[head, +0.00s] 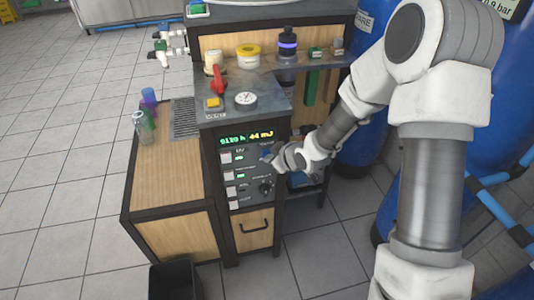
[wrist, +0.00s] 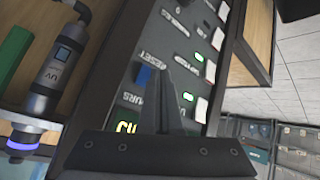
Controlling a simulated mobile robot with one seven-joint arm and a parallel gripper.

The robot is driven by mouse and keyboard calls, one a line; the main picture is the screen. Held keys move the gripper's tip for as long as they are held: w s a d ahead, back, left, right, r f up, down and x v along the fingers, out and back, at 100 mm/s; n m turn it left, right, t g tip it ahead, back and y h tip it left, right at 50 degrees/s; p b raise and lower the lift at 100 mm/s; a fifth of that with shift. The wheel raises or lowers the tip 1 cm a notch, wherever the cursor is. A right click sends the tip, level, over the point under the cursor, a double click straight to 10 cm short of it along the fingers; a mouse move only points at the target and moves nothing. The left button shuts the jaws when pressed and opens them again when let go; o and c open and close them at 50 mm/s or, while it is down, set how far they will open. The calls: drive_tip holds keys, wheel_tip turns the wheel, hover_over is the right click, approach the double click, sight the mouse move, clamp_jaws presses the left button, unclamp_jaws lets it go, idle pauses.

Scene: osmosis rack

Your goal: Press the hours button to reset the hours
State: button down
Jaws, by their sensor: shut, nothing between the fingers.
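The control panel (head: 246,190) is on the front of the cabinet. A green display on it (head: 233,139) reads about 9120 h, beside a yellow one reading 44 mJ. The blue hours button (wrist: 143,76) shows in the wrist view between the printed words RESET and HOURS; a small bit of blue (head: 264,154) shows by my gripper in the head view. My gripper (wrist: 178,68) is shut and empty, its tips over the panel right beside the blue button. In the head view my gripper (head: 271,160) partly hides this area. I cannot tell whether it touches the panel.
White rocker switches (head: 228,175) with green lights line the panel's left side, and a black knob (head: 265,187) sits lower right. A gauge (head: 246,98) and red valve handle (head: 217,80) stand above. A blue tank (head: 365,145) stands right. The floor in front is mostly clear.

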drive_tip(key=shift+w+a, duration=0.1)
drive_tip(key=shift+w, duration=0.3)
idle(0.5)
drive_tip(key=shift+s, duration=0.1)
drive_tip(key=shift+s+d, duration=0.25)
drive_tip(key=shift+s, duration=0.45)
drive_tip(key=shift+s+d+b, duration=0.2)
drive_tip(key=shift+s, duration=0.6)
drive_tip(key=shift+s+d+b, duration=0.2)
drive_tip(key=shift+s+d, duration=0.05)
drive_tip(key=shift+s, duration=0.55)
drive_tip(key=shift+s+d+b, duration=0.2)
drive_tip(key=shift+s, duration=0.6)
